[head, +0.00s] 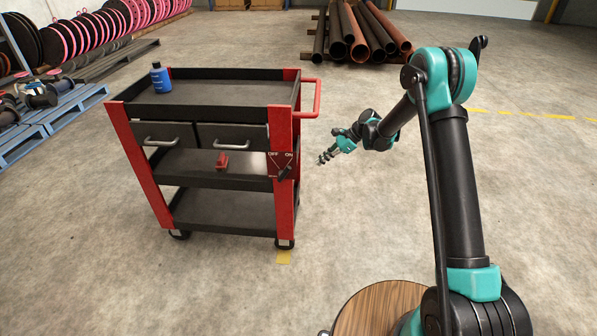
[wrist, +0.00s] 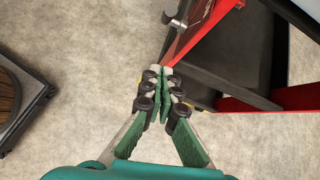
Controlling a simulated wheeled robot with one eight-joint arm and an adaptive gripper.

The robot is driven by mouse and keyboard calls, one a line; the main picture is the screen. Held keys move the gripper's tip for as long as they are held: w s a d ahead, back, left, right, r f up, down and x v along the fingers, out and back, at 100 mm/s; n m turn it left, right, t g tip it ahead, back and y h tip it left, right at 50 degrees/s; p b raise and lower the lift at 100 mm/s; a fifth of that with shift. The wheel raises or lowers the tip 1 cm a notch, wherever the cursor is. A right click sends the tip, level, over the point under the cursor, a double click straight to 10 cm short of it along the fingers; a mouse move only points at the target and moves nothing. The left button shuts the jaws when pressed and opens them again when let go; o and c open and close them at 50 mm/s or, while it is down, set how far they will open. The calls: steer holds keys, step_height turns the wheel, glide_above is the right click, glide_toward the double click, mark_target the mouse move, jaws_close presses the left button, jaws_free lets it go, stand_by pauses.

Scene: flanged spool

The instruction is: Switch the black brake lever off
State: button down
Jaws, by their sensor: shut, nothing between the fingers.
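The black brake lever (head: 284,172) sits on a dark red panel (head: 272,168) marked OFF on the left and ON on the right. The panel is on the cart's front right post. The lever is small here and appears to slant up towards ON. My gripper (head: 322,159) is to the right of the panel, apart from it, in free air. In the wrist view my gripper (wrist: 163,75) is shut and empty. A red panel edge (wrist: 200,28) lies just beyond the fingertips there, with a small dark piece (wrist: 171,19) that may be the lever.
The cart (head: 293,200) has red posts, a red side handle (head: 318,98), two drawers and shelves. A blue bottle (head: 160,78) stands on top; a small red object (head: 222,160) is on the middle shelf. Pipes (head: 360,35) lie behind. Floor right of the cart is clear.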

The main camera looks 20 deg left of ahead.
mark_target(285, 171)
steer(key=s+a+f, duration=0.3)
steer(key=a+f, duration=0.2)
steer(key=a, duration=0.4)
steer(key=shift+s+a, duration=0.35)
steer(key=shift+a, duration=0.05)
steer(key=shift+f, duration=0.1)
steer(key=shift+a, duration=0.1)
steer(key=shift+a+r+h, duration=0.1)
steer(key=shift+r+h, duration=0.1)
steer(key=shift+h, duration=0.1)
